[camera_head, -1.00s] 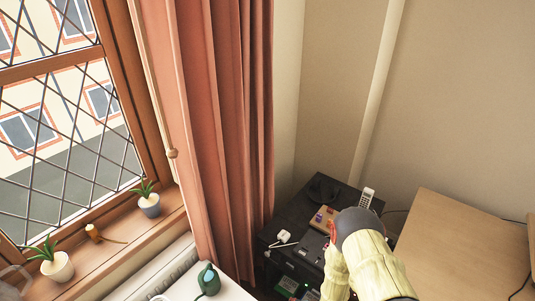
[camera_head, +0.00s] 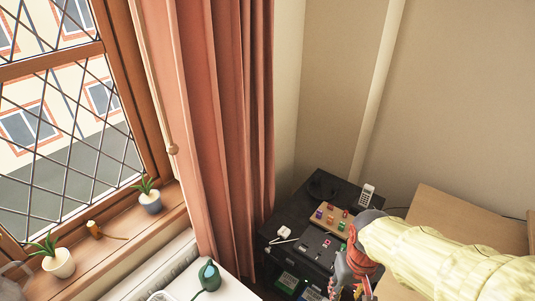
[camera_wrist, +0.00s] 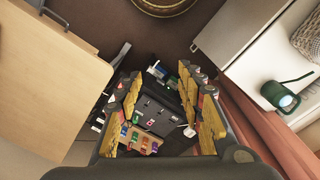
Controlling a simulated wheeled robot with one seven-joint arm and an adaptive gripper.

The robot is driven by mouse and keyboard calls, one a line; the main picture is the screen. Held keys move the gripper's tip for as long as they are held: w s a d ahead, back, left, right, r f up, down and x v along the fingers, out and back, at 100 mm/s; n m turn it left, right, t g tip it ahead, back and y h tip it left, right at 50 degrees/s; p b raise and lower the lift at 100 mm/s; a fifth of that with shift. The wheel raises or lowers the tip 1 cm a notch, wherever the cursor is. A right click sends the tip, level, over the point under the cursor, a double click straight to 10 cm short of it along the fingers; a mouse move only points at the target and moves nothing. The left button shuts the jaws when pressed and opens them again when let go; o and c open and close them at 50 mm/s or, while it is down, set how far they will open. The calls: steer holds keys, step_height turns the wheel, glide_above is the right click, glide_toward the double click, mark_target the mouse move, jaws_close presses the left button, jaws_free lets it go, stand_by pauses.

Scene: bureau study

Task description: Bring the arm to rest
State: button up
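My gripper (camera_head: 352,287) hangs at the lower right of the head view, in front of the dark cabinet (camera_head: 305,207). My arm, in a pale yellow sleeve, reaches in from the right edge. In the wrist view my gripper (camera_wrist: 160,80) has its two fingers, with yellow pads, spread apart. Nothing is held between them. The dark cabinet top (camera_wrist: 160,112) shows beyond and between the fingers.
A wooden board with small coloured pieces (camera_head: 331,217), a cordless phone (camera_head: 367,195) and a white plug-like item (camera_head: 284,233) lie on the cabinet. A wooden desk (camera_head: 440,205) is at right.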

steer(key=s+r+t, duration=0.3)
steer(key=r+t, duration=0.2)
steer(key=r, duration=1)
steer(key=shift+s+a+r, duration=0.2)
steer(key=shift+a+r, duration=0.15)
steer(key=shift+r, duration=0.05)
steer(key=shift+d, duration=0.1)
steer(key=shift+c, duration=1)
